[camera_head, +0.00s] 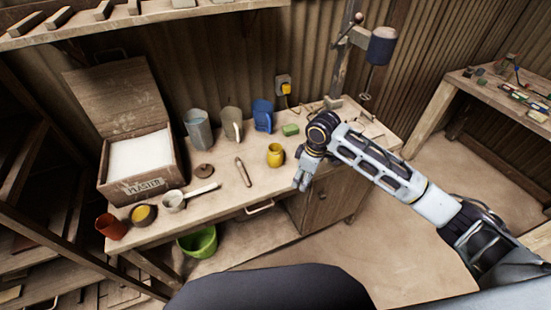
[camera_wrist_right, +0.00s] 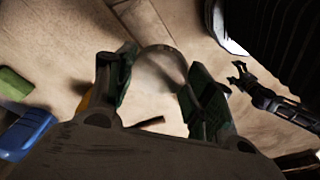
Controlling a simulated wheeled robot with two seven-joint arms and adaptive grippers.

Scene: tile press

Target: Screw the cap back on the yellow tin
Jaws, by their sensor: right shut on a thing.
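The yellow tin (camera_head: 275,155) stands upright on the workbench, right of centre; its edge peeks out behind a finger in the wrist view (camera_wrist_right: 84,98). My right gripper (camera_head: 301,183) is just right of the tin and nearer me, above the bench's front edge, pointing down. In the wrist view its dark fingers are shut on a pale round thing (camera_wrist_right: 160,68), which looks like the cap. The cap is apart from the tin; the head view does not show it clearly. A dark jointed part (camera_wrist_right: 275,103), which seems to be my left gripper, shows only in the wrist view; its opening is unclear.
A plaster box (camera_head: 142,160) stands at the left. A drill stand (camera_head: 350,60) rises behind my right arm. Bare bench lies left of the tin.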

